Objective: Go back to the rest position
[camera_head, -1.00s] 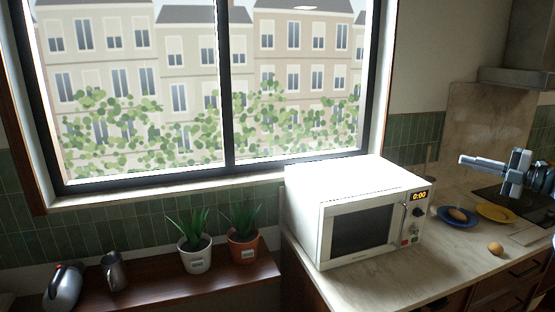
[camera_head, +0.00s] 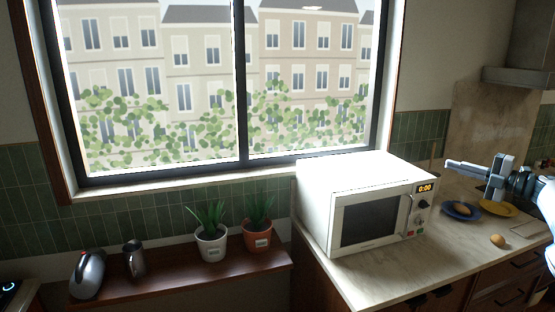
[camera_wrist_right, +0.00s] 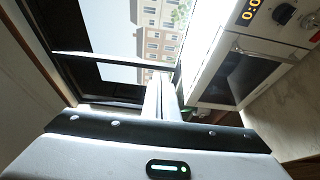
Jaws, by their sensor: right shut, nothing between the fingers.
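My right gripper (camera_head: 447,164) comes in from the right edge in the head view. It is shut and empty, raised above the counter, with its fingers pointing left toward the microwave's right side. In the right wrist view its fingers (camera_wrist_right: 163,98) are together with nothing between them. My left gripper is not in view.
A white microwave (camera_head: 318,178) stands on the counter (camera_head: 455,250). A blue plate (camera_head: 474,217) with a brown item on it, a yellow plate (camera_head: 497,207) and a loose round item (camera_head: 498,240) lie to its right. A lower shelf (camera_head: 190,277) holds two potted plants, a kettle and a jug.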

